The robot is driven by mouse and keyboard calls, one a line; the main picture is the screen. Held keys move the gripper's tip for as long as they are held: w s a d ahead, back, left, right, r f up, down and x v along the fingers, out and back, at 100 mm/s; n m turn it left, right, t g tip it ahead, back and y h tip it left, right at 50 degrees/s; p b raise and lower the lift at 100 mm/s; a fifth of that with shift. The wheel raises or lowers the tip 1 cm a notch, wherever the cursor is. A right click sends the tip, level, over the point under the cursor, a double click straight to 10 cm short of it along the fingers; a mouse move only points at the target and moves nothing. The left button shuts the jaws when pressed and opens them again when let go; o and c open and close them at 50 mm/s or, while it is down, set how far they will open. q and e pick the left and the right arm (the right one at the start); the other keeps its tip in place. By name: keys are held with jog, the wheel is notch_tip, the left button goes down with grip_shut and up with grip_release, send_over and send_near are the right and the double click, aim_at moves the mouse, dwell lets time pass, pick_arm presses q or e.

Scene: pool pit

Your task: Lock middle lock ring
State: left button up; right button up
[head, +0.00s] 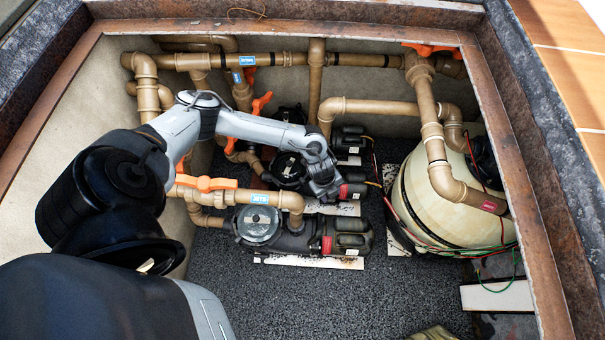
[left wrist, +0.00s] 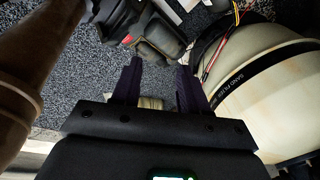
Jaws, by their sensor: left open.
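Three dark pumps stand in the pit in the head view. Whether the ring is locked I cannot tell. My left gripper (head: 326,192) points down over the motor end of the middle pump, to the right of the ring. In the left wrist view the left gripper (left wrist: 159,66) has its two dark fingers apart, with nothing held between them. A dark pump motor (left wrist: 158,38) lies beyond the fingertips. No lock ring shows clearly there. My right gripper is not in view.
The front pump (head: 258,224) has a round clear lid. Tan pipes (head: 240,196) with orange valve handles (head: 205,183) run left and behind. A cream sand filter (head: 425,205) with loose wires stands right. The gravel floor (head: 300,295) in front is mostly clear.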

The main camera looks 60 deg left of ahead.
pick_arm(q)
jog(key=n+g+y+b, duration=0.1)
jog(key=g+b, duration=0.1)
jog(key=b, duration=0.4)
send_over(302, 180)
notch_tip(302, 180, down, 6)
notch_tip(302, 180, down, 10)
jog(key=b, duration=0.6)
jog(key=shift+f+b, duration=0.15)
jog(key=shift+b, duration=0.2)
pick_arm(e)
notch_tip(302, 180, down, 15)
pick_arm(q)
grip_shut()
